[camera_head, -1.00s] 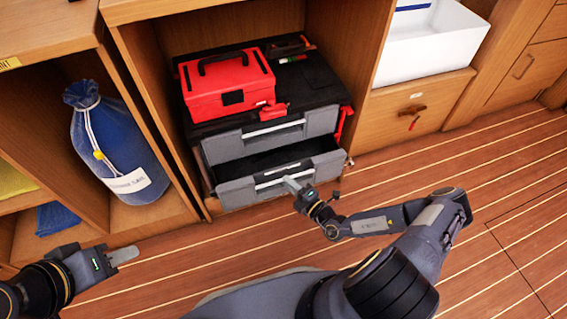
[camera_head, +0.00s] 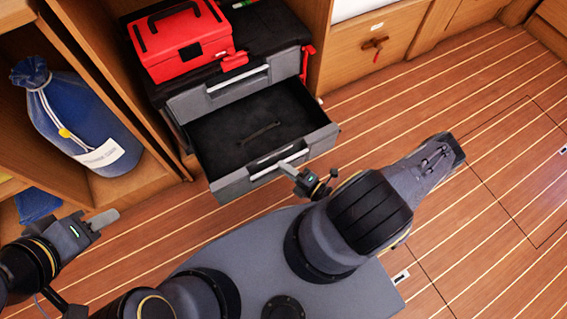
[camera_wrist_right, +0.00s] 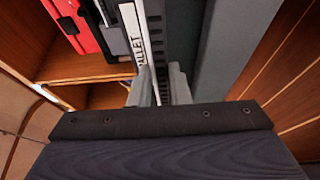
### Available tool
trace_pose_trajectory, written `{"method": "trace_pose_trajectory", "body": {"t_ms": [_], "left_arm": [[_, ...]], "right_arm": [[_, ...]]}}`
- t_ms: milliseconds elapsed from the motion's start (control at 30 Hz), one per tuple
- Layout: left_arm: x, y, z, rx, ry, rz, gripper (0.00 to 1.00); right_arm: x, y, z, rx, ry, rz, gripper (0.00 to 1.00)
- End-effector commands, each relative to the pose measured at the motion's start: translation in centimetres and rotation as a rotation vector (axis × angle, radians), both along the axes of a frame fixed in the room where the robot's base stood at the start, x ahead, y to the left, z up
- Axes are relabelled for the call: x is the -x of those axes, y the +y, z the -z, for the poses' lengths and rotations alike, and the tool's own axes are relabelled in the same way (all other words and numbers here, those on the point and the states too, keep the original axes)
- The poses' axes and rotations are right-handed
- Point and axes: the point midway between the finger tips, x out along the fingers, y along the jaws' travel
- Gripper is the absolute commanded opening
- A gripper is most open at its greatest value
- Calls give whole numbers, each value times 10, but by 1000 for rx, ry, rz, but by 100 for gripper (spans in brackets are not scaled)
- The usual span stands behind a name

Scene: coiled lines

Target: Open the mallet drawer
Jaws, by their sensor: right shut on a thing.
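The mallet drawer (camera_head: 318,144) is the lower grey drawer of the tool chest and stands well out. Its black floor shows, with a thin dark shape (camera_head: 260,132) lying on it that I cannot identify. My right gripper (camera_head: 288,167) is shut on the drawer's pale front handle (camera_head: 255,174). In the right wrist view the gripper's fingers (camera_wrist_right: 161,88) are at the drawer front, beside a white label (camera_wrist_right: 136,38) whose visible letters end in "ALLET". My left gripper (camera_head: 106,219) is in the air at the lower left, away from the chest; its finger gap is not clear.
The upper drawer (camera_head: 215,92) is closed. A red toolbox (camera_head: 185,48) sits on the chest. A blue bag (camera_head: 85,125) stands in the left cubby. The wooden floor (camera_head: 440,110) to the right is clear. Another wooden drawer (camera_head: 365,55) is at the upper right.

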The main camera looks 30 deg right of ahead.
Motion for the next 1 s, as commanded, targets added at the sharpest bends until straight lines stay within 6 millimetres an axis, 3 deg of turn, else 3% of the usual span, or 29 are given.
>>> {"method": "trace_pose_trajectory", "body": {"t_ms": [267,300,433,767,1000], "left_arm": [[0,0,0,0,0,0,36],[0,0,0,0,0,0,36],[0,0,0,0,0,0,36],[0,0,-1,0,0,0,36],[0,0,-8,0,0,0,36]], "right_arm": [[0,-1,0,2,-1,4,0],[0,-1,0,2,-1,4,22],[0,-1,0,1,0,3,38],[3,-2,0,1,0,2,38],[36,-18,0,4,1,4,38]]}}
